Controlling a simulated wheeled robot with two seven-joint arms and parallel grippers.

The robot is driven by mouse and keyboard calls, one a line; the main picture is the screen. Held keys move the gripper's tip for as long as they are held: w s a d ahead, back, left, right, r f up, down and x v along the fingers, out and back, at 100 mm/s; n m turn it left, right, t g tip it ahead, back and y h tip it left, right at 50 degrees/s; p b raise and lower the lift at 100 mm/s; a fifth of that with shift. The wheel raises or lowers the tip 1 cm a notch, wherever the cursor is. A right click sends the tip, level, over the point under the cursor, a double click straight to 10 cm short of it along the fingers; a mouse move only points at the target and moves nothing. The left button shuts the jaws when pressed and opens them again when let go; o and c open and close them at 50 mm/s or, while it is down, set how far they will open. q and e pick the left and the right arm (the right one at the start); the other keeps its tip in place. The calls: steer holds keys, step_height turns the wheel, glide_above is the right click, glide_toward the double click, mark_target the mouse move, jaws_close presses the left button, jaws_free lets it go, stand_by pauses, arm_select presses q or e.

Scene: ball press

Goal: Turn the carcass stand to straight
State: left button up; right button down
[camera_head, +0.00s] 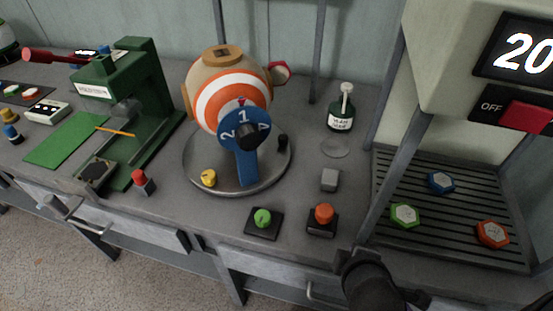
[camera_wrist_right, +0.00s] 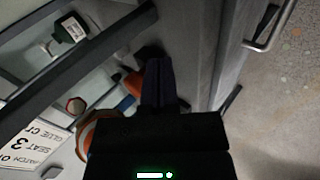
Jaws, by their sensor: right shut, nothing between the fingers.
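The carcass stand is a round grey turntable (camera_head: 190,168) in the middle of the bench in the head view. A ball carcass (camera_head: 215,100) with orange and white rings sits on it, behind a blue bracket with a numbered blue dial (camera_head: 230,130); the 1 is at the top. A yellow knob (camera_head: 209,178) is at the disc's front left and a dark knob (camera_head: 283,141) at its right. My right gripper (camera_head: 362,265) is at the bench's front edge, right of and apart from the stand. Its fingers (camera_wrist_right: 160,82) look shut and empty in the right wrist view. My left gripper is out of view.
A green button (camera_head: 263,218) and an orange button (camera_head: 324,215) stand in front of the stand. A green press (camera_head: 150,110) is at left. A glue bottle (camera_head: 341,118) is at back right. A slatted tray (camera_head: 455,215) with coloured hexagonal pieces lies right, behind a grey post.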

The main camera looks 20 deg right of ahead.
steer(key=w+r+n+t, duration=0.3)
steer(key=n, duration=0.5)
steer(key=w+r+n+t+y, duration=0.1)
steer(key=w+r+n+t, duration=0.2)
steer(key=n, duration=0.5)
steer(key=w+r+n+t+y, duration=0.1)
steer(key=w+r+n+t, duration=0.2)
steer(key=n, duration=0.5)
steer(key=shift+a+r+t, duration=0.2)
steer(key=shift+r+t, duration=0.25)
steer(key=shift+a+r+t, duration=0.15)
steer(key=shift+r+t, duration=0.3)
steer(key=a+n+y, duration=0.4)
steer(key=n+y, duration=0.3)
steer(key=n, duration=0.8)
steer(key=n+y+p, duration=0.1)
steer(key=n+p, duration=0.1)
steer(key=n, duration=0.1)
glide_toward(263, 131)
steer(key=x, duration=0.5)
steer(key=shift+w+a+r, duration=0.1)
steer(key=shift+w, duration=0.3)
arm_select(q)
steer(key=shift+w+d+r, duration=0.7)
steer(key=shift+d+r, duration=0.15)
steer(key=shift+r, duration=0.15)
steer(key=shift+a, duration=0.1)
